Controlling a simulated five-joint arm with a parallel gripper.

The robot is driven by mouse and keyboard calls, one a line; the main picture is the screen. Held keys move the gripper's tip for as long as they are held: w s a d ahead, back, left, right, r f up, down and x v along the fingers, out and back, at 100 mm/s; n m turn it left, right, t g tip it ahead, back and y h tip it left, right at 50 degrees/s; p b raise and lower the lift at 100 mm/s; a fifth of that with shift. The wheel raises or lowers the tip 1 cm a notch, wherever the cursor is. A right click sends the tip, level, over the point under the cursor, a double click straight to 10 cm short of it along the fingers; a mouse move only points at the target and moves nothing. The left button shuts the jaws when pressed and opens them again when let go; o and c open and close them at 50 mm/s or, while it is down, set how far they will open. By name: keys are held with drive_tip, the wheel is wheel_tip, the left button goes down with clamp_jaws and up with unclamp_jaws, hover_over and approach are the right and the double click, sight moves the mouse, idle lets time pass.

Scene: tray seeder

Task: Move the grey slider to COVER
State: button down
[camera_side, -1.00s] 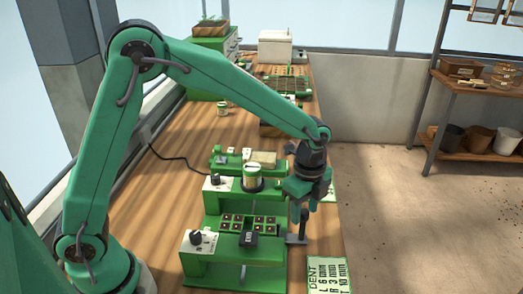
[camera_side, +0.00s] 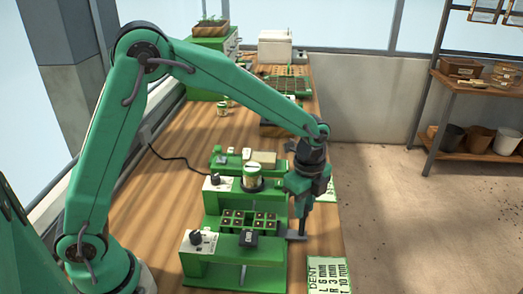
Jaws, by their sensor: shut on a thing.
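The grey slider (camera_side: 296,236) sits at the right edge of the green seeder (camera_side: 215,270), with an upright dark post rising from its flat foot. My gripper (camera_side: 302,212) points down over this post and is shut on it; the fingers hide its upper part. A seed tray (camera_side: 237,224) with several dark cells lies in the seeder, left of the slider. A pale jar (camera_side: 252,176) stands in a dark ring on the rear bridge. I cannot read a COVER mark.
Dark knobs (camera_side: 196,237) stand on the seeder's left panels. A printed card (camera_side: 328,275) lies at the front right of the wooden bench. Bare floor lies to the right.

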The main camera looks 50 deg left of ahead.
drive_tip(key=w+a, duration=1.3)
drive_tip(key=shift+w+a, duration=0.25)
drive_tip(key=shift+a, duration=0.1)
drive_tip(key=c, duration=1.3)
unclamp_jaws()
drive_tip(key=shift+o, duration=0.3)
wheel_tip(320, 180, up, 8)
